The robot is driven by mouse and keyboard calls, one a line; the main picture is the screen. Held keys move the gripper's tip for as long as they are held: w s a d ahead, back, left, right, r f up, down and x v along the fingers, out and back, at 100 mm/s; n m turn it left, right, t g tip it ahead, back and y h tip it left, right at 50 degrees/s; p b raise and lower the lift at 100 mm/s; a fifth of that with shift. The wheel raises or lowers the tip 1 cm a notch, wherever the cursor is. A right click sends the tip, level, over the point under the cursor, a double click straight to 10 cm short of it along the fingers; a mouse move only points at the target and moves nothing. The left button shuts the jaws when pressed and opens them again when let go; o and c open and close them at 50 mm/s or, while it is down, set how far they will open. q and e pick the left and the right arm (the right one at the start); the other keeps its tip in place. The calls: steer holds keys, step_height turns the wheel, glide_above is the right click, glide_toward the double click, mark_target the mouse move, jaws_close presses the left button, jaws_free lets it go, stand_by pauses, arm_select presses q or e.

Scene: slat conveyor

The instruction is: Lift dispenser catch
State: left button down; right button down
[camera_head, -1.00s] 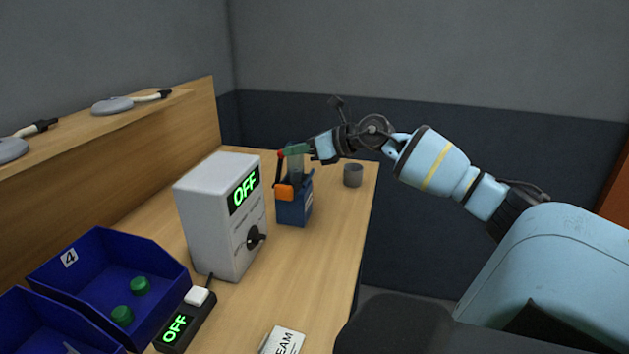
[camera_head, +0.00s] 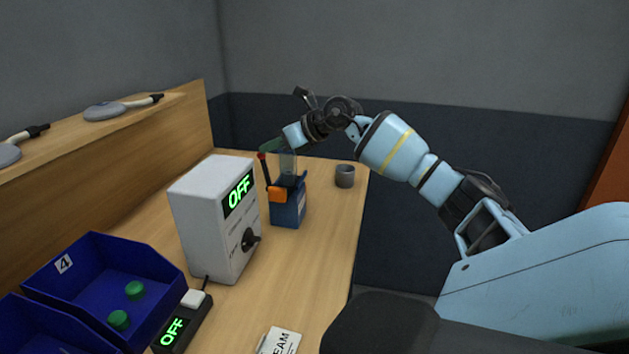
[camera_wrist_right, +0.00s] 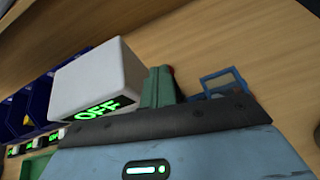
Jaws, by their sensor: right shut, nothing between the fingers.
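The dispenser (camera_head: 289,212) is a blue box on the bench with a grey see-through upper part. An orange block (camera_head: 278,194) sits on its left side. A thin dark lever with a red tip (camera_head: 262,156) rises there and leans left. My right gripper (camera_head: 270,146) has green fingers, which are shut and empty, just above and beside the red tip. I cannot tell whether they touch it. In the right wrist view the shut fingers (camera_wrist_right: 158,87) partly hide the red tip (camera_wrist_right: 171,69), with the blue dispenser frame (camera_wrist_right: 224,79) to their right. My left gripper is out of view.
A white box (camera_head: 208,215) with an OFF display and black knob stands left of the dispenser. A grey cup (camera_head: 345,176) stands behind right. Blue bins (camera_head: 165,258), a switch (camera_head: 180,325) and a label card (camera_head: 279,341) are nearer. The right bench strip is clear.

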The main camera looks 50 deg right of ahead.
steer(key=shift+w+a, duration=0.2)
steer(key=shift+w, duration=0.2)
steer(key=shift+f, duration=0.15)
steer(key=v, duration=0.8)
steer(key=shift+r+b, duration=0.25)
steer(key=shift+b, duration=0.15)
stand_by(0.8)
steer(key=shift+w, duration=0.1)
